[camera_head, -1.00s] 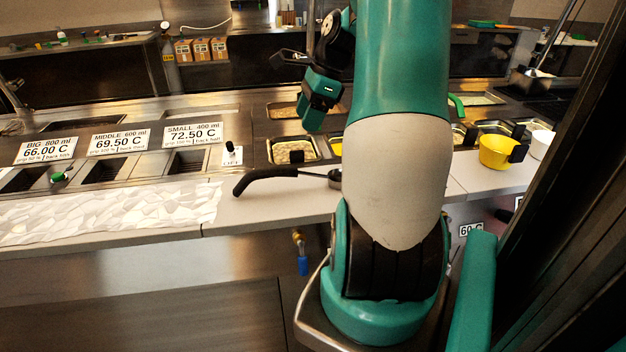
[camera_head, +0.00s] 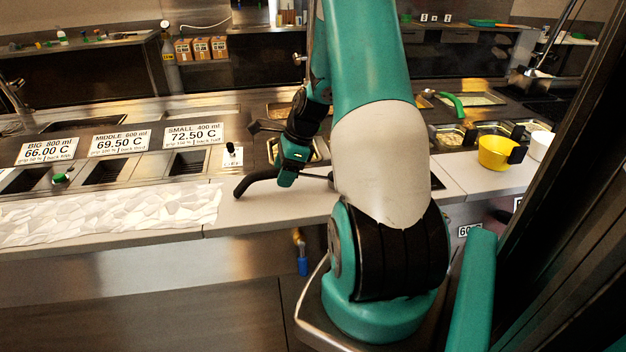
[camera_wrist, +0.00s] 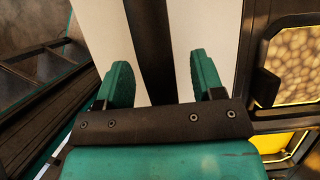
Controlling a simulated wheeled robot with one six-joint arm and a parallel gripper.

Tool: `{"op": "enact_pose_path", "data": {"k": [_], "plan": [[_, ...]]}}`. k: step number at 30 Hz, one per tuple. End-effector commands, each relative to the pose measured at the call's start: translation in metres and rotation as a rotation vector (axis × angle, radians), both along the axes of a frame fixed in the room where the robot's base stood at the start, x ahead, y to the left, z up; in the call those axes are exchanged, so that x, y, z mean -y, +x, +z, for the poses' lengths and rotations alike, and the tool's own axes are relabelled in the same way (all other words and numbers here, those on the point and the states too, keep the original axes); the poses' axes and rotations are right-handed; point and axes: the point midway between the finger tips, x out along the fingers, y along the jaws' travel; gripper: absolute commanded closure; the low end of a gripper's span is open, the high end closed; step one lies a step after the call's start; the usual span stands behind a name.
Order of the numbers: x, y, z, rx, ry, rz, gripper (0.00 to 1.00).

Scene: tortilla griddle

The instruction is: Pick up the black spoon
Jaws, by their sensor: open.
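The black spoon lies on the white counter, its curved black handle (camera_head: 254,180) pointing left in the head view. Its far part runs right behind my arm, where most of it is hidden. My gripper (camera_head: 286,182) is low over the handle, just right of its bent end. In the wrist view the dark handle (camera_wrist: 152,45) runs between the two green fingers of my open gripper (camera_wrist: 158,72), with white counter showing on both sides. I cannot tell whether the fingers touch the handle.
Metal food pans sit behind the handle; one with a yellowish filling (camera_wrist: 298,65) is at the right in the wrist view. A yellow pot (camera_head: 494,152) stands to the right.

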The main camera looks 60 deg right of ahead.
Motion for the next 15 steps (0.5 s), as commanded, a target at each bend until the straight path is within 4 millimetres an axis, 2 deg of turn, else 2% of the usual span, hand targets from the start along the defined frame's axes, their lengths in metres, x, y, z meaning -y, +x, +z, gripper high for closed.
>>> {"op": "enact_pose_path", "data": {"k": [4, 11, 12, 15], "plan": [[-0.0041, 0.0034, -0.014, -0.002, 0.0, -0.001, 0.38], [-0.0043, 0.004, -0.0159, 0.0, -0.001, -0.001, 0.38], [-0.0043, 0.004, -0.0159, 0.0, -0.001, -0.001, 0.43], [-0.0042, 0.0039, -0.0157, 0.0, -0.001, -0.001, 0.66]]}}
